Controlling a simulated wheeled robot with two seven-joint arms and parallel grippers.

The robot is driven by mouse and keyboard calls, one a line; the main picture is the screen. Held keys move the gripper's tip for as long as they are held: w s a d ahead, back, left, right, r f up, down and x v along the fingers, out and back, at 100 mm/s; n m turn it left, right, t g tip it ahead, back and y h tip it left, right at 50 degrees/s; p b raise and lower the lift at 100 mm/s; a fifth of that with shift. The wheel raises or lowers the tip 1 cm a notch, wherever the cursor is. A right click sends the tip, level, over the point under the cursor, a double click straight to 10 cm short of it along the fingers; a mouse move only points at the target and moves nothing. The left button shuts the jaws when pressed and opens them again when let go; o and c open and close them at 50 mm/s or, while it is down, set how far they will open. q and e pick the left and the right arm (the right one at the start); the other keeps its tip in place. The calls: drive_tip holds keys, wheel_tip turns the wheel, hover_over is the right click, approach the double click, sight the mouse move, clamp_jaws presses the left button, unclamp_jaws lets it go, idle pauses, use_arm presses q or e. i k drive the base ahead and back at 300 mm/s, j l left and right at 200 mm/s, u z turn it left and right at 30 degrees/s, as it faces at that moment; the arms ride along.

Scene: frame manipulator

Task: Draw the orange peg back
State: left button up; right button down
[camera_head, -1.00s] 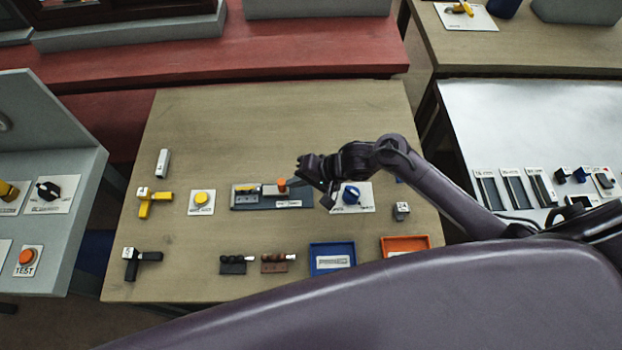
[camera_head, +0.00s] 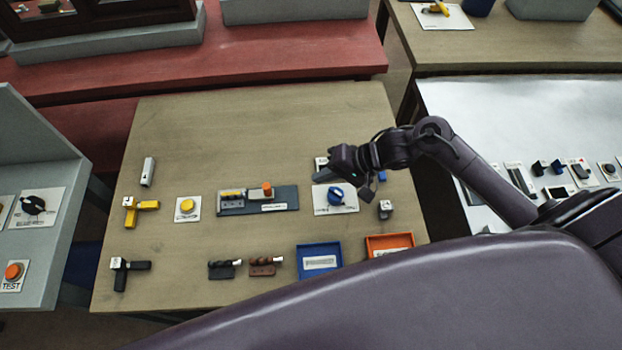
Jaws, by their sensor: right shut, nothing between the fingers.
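The orange peg (camera_head: 267,187) stands upright near the right end of a dark grey fixture plate (camera_head: 285,202) on the wooden table. My right gripper (camera_head: 366,192) is shut and empty. It is to the right of the fixture and apart from the peg, over the area of the blue knob's panel. My left gripper is not in view.
A blue knob (camera_head: 335,196) on a white panel is just right of the fixture. A yellow button (camera_head: 187,206) sits to the left. A blue tray (camera_head: 338,264) and an orange tray (camera_head: 410,240) stand in front. The table behind the fixture is clear.

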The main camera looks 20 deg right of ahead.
sight(267, 193)
drive_tip(key=k, duration=1.5)
